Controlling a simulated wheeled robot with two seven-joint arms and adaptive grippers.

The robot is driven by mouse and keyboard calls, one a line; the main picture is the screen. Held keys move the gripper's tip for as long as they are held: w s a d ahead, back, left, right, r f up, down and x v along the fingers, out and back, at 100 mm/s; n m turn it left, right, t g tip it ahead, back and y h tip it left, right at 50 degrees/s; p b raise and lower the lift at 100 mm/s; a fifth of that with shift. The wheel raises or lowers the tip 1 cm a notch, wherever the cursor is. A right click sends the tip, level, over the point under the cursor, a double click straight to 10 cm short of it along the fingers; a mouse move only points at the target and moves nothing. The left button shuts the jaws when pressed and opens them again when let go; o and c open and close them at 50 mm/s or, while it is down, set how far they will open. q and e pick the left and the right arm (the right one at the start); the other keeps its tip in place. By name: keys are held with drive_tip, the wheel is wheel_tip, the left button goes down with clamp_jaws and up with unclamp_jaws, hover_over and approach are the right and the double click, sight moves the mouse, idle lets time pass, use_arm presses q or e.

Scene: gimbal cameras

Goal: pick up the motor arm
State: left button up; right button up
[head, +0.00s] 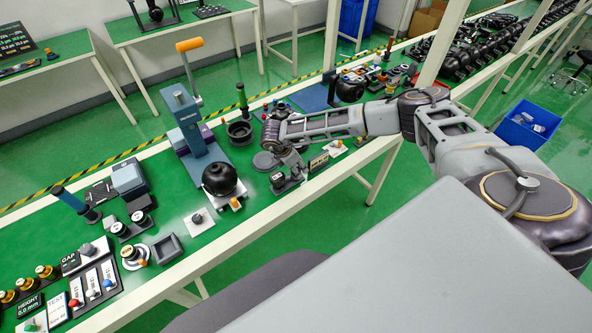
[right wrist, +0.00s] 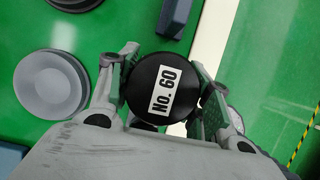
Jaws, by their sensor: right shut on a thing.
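My right arm comes in from the right in the head view, and its gripper (head: 285,160) is low over the green workbench. In the right wrist view my right gripper (right wrist: 160,95) has its fingers on either side of a round black part (right wrist: 148,84) with a white label reading "No. 60". It is shut on this part. The part's underside is hidden, and I cannot tell from its top whether it is the motor arm. My left gripper is not in view.
A grey disc (right wrist: 49,84) lies beside the gripper. A blue-grey press (head: 186,125) with an orange handle stands to the left, a black rounded unit (head: 219,179) at its front. Small fixtures (head: 289,182) crowd the bench (head: 165,210). A blue bin (head: 528,126) stands on the floor.

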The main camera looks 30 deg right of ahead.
wheel_tip(320, 180, up, 8)
drive_tip(key=shift+f+b, duration=0.25)
drive_tip(key=shift+b, duration=0.3)
drive_tip(key=shift+a, duration=0.1)
idle(1.6)
